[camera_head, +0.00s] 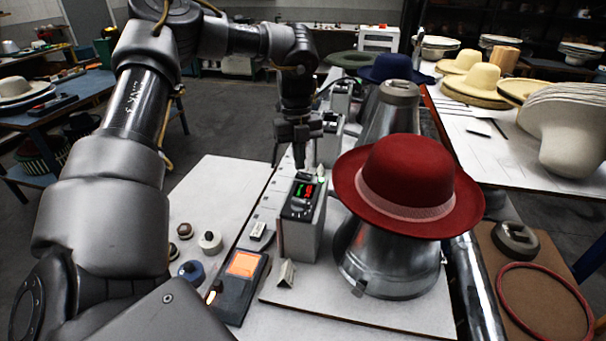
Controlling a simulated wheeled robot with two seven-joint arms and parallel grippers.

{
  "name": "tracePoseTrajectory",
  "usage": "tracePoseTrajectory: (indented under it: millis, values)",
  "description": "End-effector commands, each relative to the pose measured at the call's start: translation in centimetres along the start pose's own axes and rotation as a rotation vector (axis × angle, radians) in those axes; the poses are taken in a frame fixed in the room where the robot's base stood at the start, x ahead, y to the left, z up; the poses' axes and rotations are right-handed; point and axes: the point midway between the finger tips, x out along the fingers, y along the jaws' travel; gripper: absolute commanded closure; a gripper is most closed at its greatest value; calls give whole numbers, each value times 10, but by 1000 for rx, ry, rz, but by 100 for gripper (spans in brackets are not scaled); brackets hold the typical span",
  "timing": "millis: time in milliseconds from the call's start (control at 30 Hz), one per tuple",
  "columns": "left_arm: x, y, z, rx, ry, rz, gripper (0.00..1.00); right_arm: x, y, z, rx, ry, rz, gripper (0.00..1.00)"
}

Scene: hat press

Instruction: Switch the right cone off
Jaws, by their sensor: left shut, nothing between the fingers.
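A metal cone (385,268) stands at the front on the white table, with a red felt hat (405,185) with a pink band on top of it. Just left of it is a control box (300,222) with a lit red and green display on top and a small green-lit part at its back right corner. My left gripper (300,166) is shut and empty, pointing down just above the back of this box; I cannot tell whether it touches. A second cone (393,112) stands behind, under a dark blue hat (393,68). My right gripper is not in view.
A second control box (328,135) stands behind the first. An orange-screen panel (243,270) and several knobs lie front left. A small dark weight (514,238) and red ring (545,300) lie on the brown board at right. A table with pale hats is back right.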

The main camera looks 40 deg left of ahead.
Motion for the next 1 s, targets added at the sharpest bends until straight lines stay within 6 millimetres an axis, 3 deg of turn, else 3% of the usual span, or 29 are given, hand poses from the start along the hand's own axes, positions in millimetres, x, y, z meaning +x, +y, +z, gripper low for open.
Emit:
tracePoseTrajectory:
  millis: [1000]
  values:
    - [14, 0, 2, 0, 0, 0, 100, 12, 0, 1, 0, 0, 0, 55]
